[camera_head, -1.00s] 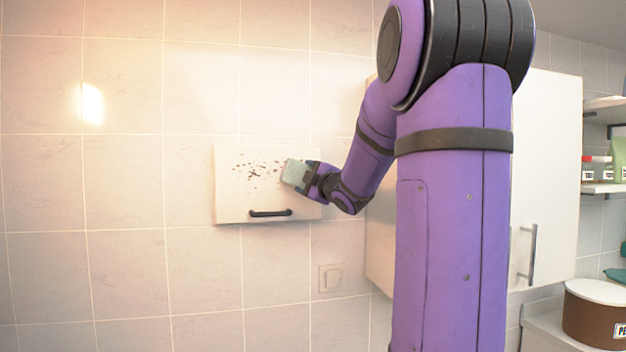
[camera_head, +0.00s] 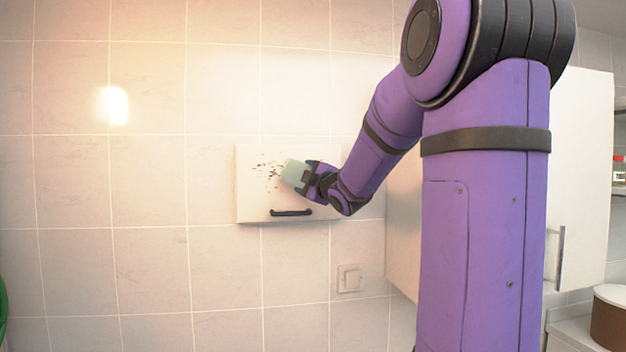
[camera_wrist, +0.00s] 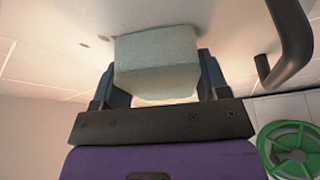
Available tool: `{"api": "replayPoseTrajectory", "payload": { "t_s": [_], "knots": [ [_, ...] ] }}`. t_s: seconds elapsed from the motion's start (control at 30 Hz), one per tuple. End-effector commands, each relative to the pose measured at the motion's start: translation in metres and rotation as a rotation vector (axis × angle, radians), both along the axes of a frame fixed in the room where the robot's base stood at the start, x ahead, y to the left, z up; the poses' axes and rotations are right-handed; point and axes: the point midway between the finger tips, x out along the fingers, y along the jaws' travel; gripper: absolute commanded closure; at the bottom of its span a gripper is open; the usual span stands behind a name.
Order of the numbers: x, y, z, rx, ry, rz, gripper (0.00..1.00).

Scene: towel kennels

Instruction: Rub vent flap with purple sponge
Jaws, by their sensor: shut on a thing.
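The vent flap (camera_head: 250,196) is a pale panel on the tiled wall, with a black handle (camera_head: 291,212) along its lower part. Dark specks (camera_head: 268,170) lie on its upper left area. My gripper (camera_head: 309,178) is shut on a pale green sponge (camera_head: 294,171); no purple sponge shows. The sponge is at the flap's face, just right of the specks. In the wrist view the sponge (camera_wrist: 156,62) sits between both fingers, its far side against or very near the flap (camera_wrist: 215,12); contact is hidden. The handle (camera_wrist: 288,45) is to its right there.
A white cabinet (camera_head: 580,190) stands on the right, partly behind my arm. A wall switch (camera_head: 350,278) is below the flap. A brown tub (camera_head: 610,318) is at lower right. A green wheel-like object (camera_wrist: 293,150) shows in the wrist view. The wall left of the flap is clear.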

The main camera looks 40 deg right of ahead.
Motion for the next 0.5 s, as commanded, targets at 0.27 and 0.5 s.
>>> {"api": "replayPoseTrajectory", "payload": {
  "t_s": [0.27,0.5],
  "knots": [
    [0.013,0.017,0.000,0.000,0.001,0.001,0.51],
    [0.018,0.023,0.000,-0.001,0.001,0.001,0.51]
  ]
}}
